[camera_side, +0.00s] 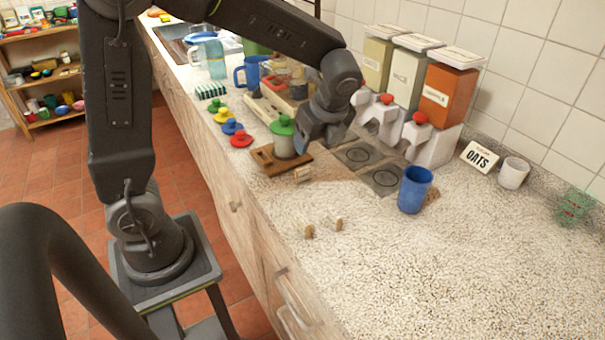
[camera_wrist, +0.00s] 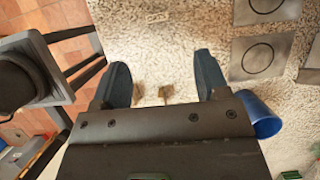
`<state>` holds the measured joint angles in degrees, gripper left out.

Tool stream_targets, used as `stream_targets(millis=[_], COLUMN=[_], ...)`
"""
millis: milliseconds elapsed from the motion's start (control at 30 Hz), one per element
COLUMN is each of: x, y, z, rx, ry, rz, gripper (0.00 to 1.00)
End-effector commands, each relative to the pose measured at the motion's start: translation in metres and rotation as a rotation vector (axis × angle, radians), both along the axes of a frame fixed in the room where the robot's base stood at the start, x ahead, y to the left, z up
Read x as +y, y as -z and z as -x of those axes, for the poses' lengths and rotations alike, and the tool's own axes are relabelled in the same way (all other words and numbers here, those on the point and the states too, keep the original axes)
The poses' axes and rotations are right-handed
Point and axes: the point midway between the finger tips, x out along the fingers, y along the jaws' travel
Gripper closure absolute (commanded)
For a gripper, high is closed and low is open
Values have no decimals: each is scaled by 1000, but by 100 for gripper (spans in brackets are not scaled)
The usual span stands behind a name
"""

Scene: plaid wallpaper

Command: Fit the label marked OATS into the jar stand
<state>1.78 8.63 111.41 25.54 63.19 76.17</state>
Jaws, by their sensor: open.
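The jar stand is a brown wooden board (camera_side: 264,160) on the counter, carrying a pale jar (camera_side: 284,146) with a green lid. My gripper (camera_side: 308,146) is over the counter beside the jar. In the wrist view my gripper (camera_wrist: 163,80) is open and empty, with two small pieces (camera_wrist: 164,92) (camera_wrist: 136,93) seen between its fingers.
A blue cup (camera_side: 415,190) stands right of dark squares with rings (camera_side: 358,155). White dispensers with red knobs (camera_side: 433,145) line the wall, near a white cup (camera_side: 513,173). Coloured lids (camera_side: 232,127) lie left of the jar. The front right counter is clear.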

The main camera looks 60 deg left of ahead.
Motion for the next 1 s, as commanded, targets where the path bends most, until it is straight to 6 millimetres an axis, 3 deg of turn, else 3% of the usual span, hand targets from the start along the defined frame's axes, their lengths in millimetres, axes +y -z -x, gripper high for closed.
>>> stream_targets(millis=[300,1000], x=[23,49], y=[55,118], z=[1,4], rx=[3,-1], ry=[-4,-6], rz=[2,3], gripper=[32,32])
